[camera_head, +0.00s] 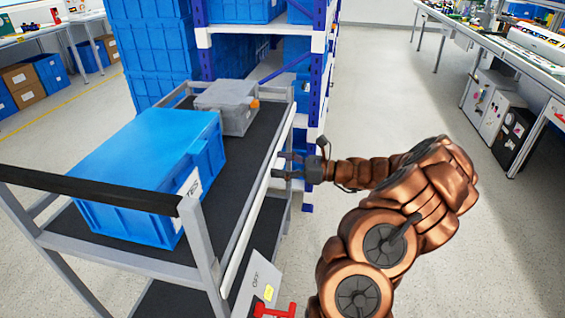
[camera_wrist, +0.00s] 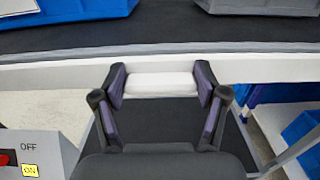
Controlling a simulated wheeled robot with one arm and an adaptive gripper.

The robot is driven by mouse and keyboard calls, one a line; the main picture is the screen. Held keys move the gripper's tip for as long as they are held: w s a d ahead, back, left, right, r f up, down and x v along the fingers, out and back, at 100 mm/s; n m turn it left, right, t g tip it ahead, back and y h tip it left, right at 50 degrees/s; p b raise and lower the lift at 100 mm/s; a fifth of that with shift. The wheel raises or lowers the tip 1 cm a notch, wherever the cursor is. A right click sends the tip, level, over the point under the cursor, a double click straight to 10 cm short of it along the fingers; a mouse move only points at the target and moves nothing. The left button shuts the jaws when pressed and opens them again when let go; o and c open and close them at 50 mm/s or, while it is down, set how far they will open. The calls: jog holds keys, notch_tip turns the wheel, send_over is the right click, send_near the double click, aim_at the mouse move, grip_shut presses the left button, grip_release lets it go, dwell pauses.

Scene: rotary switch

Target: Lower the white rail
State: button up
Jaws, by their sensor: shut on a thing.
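The white rail (camera_head: 243,238) runs along the right side of the grey cart (camera_head: 205,240), level with the edge of its black top shelf. My gripper (camera_head: 281,167) reaches it from the right, about halfway along. In the wrist view, my gripper (camera_wrist: 160,88) has its two fingers on either side of a white section of the rail (camera_wrist: 50,74), shut on it. The part of the rail behind the fingers is hidden.
A blue bin (camera_head: 150,165) and a grey box (camera_head: 228,105) stand on the cart. A panel (camera_head: 258,280) marked OFF, with a red handle (camera_head: 275,310), is at the cart's near right. Blue shelving (camera_head: 318,80) stands behind.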

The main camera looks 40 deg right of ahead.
jog(key=o, duration=1.3)
jog(key=shift+w+a+f, duration=0.2)
jog(key=shift+a+f, duration=0.1)
jog(key=shift+a, duration=0.05)
jog(key=shift+o, duration=0.9)
jog(key=shift+w, duration=0.15)
jog(key=shift+o, duration=1)
jog(key=shift+d, duration=0.15)
jog(key=shift+s+r, duration=0.1)
jog(key=shift+s, duration=0.1)
jog(key=shift+s+d, duration=0.35)
jog(key=shift+d, duration=0.1)
jog(key=v, duration=1.1)
